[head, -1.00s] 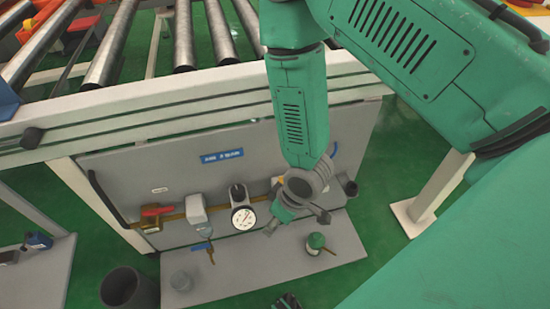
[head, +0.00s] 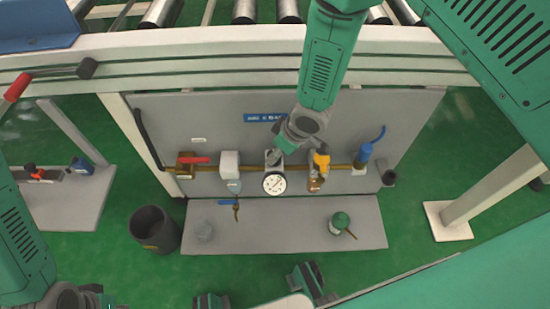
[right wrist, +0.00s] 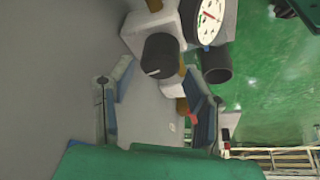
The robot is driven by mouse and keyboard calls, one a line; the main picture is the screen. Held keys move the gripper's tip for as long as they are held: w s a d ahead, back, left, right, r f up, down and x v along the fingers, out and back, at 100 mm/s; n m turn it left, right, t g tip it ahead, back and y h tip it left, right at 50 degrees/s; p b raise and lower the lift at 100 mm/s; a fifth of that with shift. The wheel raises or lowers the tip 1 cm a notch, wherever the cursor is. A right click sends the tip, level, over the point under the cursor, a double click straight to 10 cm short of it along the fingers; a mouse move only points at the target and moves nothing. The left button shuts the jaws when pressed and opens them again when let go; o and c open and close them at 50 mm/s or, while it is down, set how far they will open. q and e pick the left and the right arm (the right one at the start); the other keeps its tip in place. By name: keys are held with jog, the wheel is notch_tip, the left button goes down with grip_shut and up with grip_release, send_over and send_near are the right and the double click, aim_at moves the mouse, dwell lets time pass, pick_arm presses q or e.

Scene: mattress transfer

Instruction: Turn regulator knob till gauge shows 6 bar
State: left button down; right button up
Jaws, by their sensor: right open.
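The regulator gauge (head: 274,183), a white round dial, sits on the brass pipe line across the grey panel. In the right wrist view the dial (right wrist: 209,18) is partly cut off at the top; I cannot read its value. The black regulator knob (right wrist: 160,50) with a white mark stands beside it. My right gripper (head: 276,156) is at the regulator, just above the gauge. Its fingers (right wrist: 157,72) are open, with the knob ahead between and beyond their tips; contact is not visible.
A red-handled valve (head: 192,161), white filter unit (head: 229,162), yellow valve (head: 320,163) and blue fitting (head: 364,153) flank the regulator. A green-topped can (head: 339,223) stands on the grey shelf (head: 285,235) below. A dark bin (head: 155,229) is at the left. Rollers run above.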

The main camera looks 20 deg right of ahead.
jog(key=x, duration=0.2)
jog(key=shift+a+f+b, duration=0.15)
jog(key=shift+a+b, duration=0.2)
jog(key=shift+w+f, duration=0.1)
jog(key=shift+f, duration=0.1)
jog(key=shift+d+f, duration=0.15)
jog(key=shift+d, duration=0.4)
jog(key=shift+a, duration=0.1)
jog(key=c, duration=0.7)
jog(key=shift+w+a, duration=0.1)
jog(key=shift+a, duration=0.25)
jog(key=shift+c, duration=0.8)
